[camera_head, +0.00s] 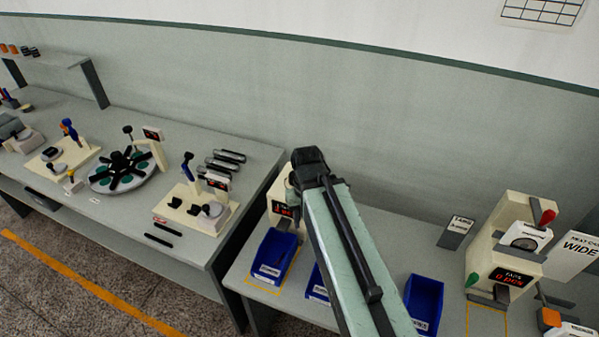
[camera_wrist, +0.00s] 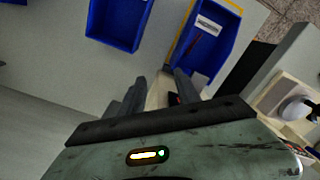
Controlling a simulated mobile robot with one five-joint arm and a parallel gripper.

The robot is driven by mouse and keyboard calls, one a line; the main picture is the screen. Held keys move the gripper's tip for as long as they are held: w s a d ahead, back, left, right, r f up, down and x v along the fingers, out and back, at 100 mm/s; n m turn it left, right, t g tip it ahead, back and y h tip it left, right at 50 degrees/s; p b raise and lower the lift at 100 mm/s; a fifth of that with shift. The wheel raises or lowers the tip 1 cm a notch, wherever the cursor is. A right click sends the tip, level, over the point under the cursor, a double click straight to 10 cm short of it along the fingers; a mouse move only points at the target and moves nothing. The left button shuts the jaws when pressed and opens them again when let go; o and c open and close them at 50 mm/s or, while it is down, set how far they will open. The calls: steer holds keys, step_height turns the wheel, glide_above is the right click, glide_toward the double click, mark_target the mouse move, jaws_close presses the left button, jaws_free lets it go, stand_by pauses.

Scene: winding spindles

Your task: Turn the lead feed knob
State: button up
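A cream machine with a red display (camera_head: 283,208) stands at the left end of the near bench, partly hidden by my arm. Part of a cream body with a dark and red patch (camera_wrist: 160,95) shows between and behind my fingers in the wrist view. My gripper (camera_wrist: 161,78) has its two dark fingers apart, with nothing seen held between them. In the head view my arm hides the gripper. A second cream machine (camera_head: 510,240) at the right has a red knob (camera_head: 547,217) and a green knob (camera_head: 472,280). I cannot tell which knob is the lead feed knob.
Blue bins stand on the near bench: one at left (camera_head: 273,256), one at right (camera_head: 424,303); one also shows in the wrist view (camera_wrist: 205,45). A small sign (camera_head: 456,231) stands near the wall. The left bench (camera_head: 120,215) carries fixtures and a round turntable (camera_head: 122,172).

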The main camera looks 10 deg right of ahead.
steer(key=o, duration=0.4)
step_height(320, 180, up, 12)
steer(key=w+p, duration=0.3)
steer(key=p, duration=0.9)
steer(key=shift+n+t, duration=0.3)
steer(key=w+n, duration=0.2)
steer(key=w, duration=0.1)
steer(key=w+n, duration=0.3)
steer(key=w, duration=0.1)
steer(key=w+r+n+p, duration=0.1)
steer(key=w+n, duration=0.1)
steer(key=w, duration=0.2)
steer(key=shift+w+d+n, duration=0.1)
steer(key=shift+n, duration=0.3)
steer(key=shift+w+n, duration=0.2)
steer(key=shift+n, duration=0.1)
step_height(320, 180, down, 8)
steer(key=b, duration=0.8)
steer(key=shift+r, duration=0.15)
